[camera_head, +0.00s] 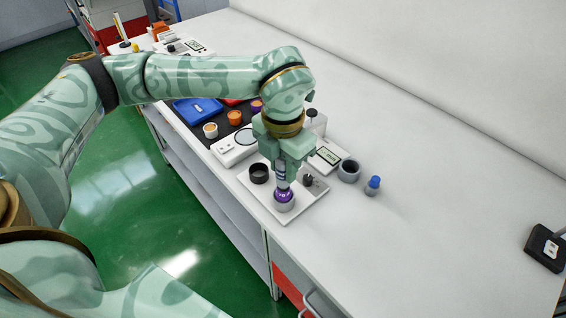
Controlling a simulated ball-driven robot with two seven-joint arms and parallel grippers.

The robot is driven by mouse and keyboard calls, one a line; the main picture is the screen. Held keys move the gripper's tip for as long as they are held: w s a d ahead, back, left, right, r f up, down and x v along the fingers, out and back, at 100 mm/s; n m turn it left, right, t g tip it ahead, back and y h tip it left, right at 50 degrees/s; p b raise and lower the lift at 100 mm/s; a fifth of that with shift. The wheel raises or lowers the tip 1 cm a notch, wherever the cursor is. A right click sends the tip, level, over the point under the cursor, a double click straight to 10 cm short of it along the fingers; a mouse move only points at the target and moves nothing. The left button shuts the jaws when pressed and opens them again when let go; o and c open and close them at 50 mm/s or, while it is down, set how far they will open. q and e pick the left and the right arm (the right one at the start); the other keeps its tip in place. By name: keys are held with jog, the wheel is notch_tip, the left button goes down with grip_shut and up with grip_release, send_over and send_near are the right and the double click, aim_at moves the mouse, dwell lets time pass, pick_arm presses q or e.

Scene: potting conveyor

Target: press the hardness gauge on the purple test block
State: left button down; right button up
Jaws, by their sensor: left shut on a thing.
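The purple test block (285,196) sits on a light grey round base at the front of a white tray (262,211) on the bench. My left gripper (281,172) points down right above it. It is shut on a slim dark and grey thing, which looks like the hardness gauge (281,183). The gauge is upright and mostly hidden by the gripper. Its lower end is at the top of the purple block; I cannot tell whether they touch. My right gripper is out of view.
A black ring (259,173) stands on the tray. A grey cup (349,171), a blue-capped bottle (373,186) and a small display device (328,155) stand close by. Orange-topped pots and a blue tray (197,109) lie farther back. The bench's right side is mostly clear.

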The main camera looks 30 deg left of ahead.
pick_arm(q)
jog(key=shift+s, duration=0.15)
dwell(0.4)
jog(key=shift+r+p, duration=2.55)
jog(key=shift+r, duration=0.45)
jog(key=shift+a, duration=0.1)
